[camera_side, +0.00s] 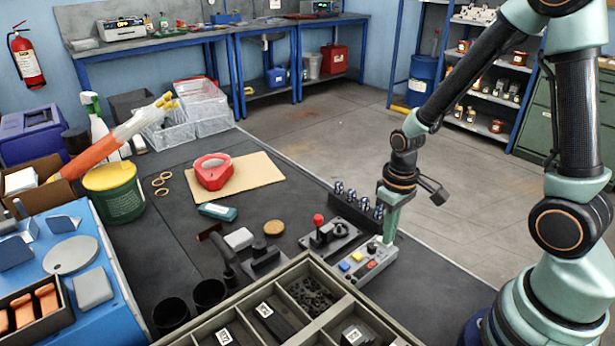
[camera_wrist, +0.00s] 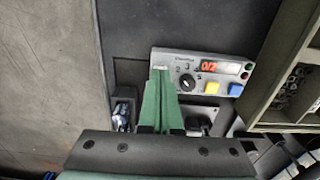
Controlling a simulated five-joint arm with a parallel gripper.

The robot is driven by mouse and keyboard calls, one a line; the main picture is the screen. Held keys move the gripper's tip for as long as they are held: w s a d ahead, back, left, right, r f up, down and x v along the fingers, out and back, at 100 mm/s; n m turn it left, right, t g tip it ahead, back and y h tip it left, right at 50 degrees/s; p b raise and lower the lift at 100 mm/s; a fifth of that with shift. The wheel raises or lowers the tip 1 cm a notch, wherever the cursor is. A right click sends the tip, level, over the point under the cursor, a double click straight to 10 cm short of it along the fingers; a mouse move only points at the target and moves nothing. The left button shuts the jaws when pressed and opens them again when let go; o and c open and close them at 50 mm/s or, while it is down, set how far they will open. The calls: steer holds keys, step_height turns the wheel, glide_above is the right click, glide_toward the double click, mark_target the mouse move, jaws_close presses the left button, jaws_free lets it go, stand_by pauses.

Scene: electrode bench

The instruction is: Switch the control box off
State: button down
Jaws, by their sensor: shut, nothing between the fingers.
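The control box (camera_side: 384,257) is a small grey panel on the dark bench, and it also shows in the wrist view (camera_wrist: 224,77). It has a black dial (camera_wrist: 187,82), a lit red display (camera_wrist: 220,67), a yellow button (camera_wrist: 212,88) and a blue button (camera_wrist: 236,90). My gripper (camera_side: 388,241) is shut and empty, pointing down at the far right end of the box. In the wrist view the green fingertips (camera_wrist: 160,73) are just beside a small pale switch (camera_wrist: 160,66). I cannot tell whether they touch it, and the fingers hide part of that end.
A base with a red-knobbed lever (camera_side: 318,221) stands left of the box. A dark rack of several vials (camera_side: 358,207) is behind it. A divided tray (camera_side: 283,284) lies close in front. The bench edge is just right of the box.

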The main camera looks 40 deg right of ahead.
steer(key=shift+f, duration=0.15)
steer(key=shift+r, duration=3.55)
steer(key=a+r+t, duration=0.2)
steer(key=r, duration=0.5)
steer(key=s+a+r+t, duration=0.1)
steer(key=a+r+t, duration=0.1)
steer(key=r, duration=0.5)
steer(key=shift+s+t, duration=0.3)
steer(key=shift+t, duration=0.5)
